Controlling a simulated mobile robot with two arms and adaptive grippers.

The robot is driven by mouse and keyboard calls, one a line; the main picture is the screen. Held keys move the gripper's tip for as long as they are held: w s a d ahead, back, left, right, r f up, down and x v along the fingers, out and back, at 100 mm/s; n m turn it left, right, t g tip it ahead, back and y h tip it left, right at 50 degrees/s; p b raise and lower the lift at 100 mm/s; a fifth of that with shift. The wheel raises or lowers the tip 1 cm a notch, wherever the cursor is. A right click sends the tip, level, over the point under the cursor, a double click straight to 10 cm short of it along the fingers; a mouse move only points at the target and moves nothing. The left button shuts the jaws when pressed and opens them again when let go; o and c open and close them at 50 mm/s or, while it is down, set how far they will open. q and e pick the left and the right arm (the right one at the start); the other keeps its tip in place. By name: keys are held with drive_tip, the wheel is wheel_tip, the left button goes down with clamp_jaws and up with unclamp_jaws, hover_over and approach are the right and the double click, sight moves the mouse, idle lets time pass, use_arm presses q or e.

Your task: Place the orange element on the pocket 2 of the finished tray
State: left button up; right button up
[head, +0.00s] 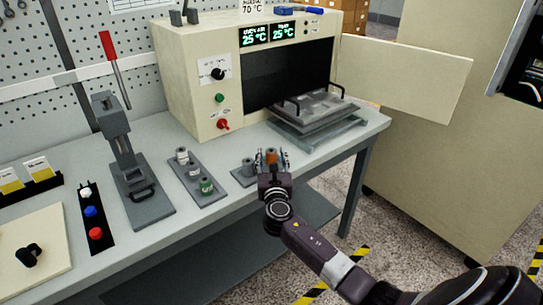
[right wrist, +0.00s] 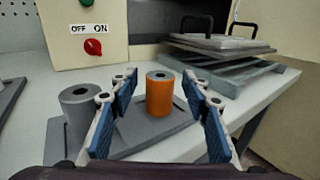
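The orange element (right wrist: 160,93) is a short upright cylinder with a hole in its top. It stands on a small grey tray (right wrist: 140,135) beside a plain grey cylinder (right wrist: 78,108). My right gripper (right wrist: 160,82) is open, with a blue-padded finger on each side of the orange element and visible gaps between. In the head view the orange element (head: 271,154) shows just beyond my right gripper (head: 272,163), which partly hides the small tray (head: 240,178). No label marks which tray is the finished one. My left gripper is not in view.
A longer grey tray (head: 216,199) with several spools lies to the left. The open oven (head: 190,95) stands behind, with a handled plate on a rack (head: 318,137) at the right. A lever press (head: 130,170) and button strip (head: 92,215) stand further left.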

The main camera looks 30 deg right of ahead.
drive_tip(key=shift+r, duration=0.1)
drive_tip(key=v, duration=1.2)
drive_tip(key=shift+r, duration=0.1)
